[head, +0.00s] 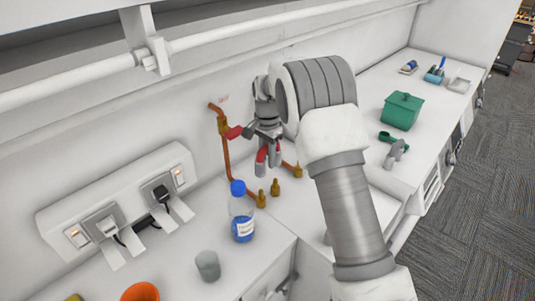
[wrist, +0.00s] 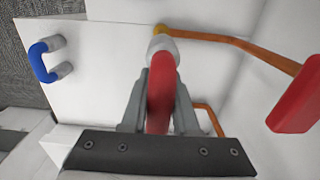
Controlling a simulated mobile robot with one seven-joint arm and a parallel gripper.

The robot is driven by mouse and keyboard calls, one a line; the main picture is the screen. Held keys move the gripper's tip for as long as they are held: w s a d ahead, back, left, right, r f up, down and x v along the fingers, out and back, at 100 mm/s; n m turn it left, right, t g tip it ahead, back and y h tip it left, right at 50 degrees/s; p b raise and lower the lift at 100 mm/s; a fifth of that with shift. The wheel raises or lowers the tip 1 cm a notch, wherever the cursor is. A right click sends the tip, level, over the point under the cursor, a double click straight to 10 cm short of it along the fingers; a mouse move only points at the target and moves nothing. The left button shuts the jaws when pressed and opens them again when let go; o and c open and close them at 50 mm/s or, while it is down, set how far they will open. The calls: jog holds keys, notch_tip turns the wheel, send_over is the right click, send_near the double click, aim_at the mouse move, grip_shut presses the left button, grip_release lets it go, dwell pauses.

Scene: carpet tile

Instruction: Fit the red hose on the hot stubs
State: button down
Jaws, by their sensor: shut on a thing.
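My gripper (head: 268,148) is shut on the red hose (wrist: 161,92), a short curved hose with grey end sleeves. In the head view the red hose (head: 262,158) hangs below the fingers with its ends down. Copper pipes (head: 226,155) run along the wall and carry brass stubs (head: 261,200); another brass stub (head: 298,170) stands right of the hose. A red lever (head: 235,132) sits beside the gripper. In the wrist view, the hose's far grey end is close to a brass stub (wrist: 161,29); I cannot tell whether they touch.
A blue hose (wrist: 40,62) with grey ends shows at the wrist view's upper left. A blue-capped bottle (head: 242,215), grey cup (head: 208,265) and orange cup (head: 140,292) stand in front. A green box (head: 402,110) stands right. Wall sockets (head: 120,210) are left.

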aim_at(267, 145)
dwell(0.3)
jog(key=shift+f+b, duration=1.85)
jog(key=shift+f, duration=1.1)
jog(key=shift+f+b, duration=1.65)
jog(key=shift+f, duration=0.85)
jog(key=c, duration=0.6)
grip_release()
notch_tip(267, 145, up, 17)
jog(key=shift+f+b, duration=0.15)
jog(key=shift+b, duration=0.15)
jog(key=shift+r, duration=0.4)
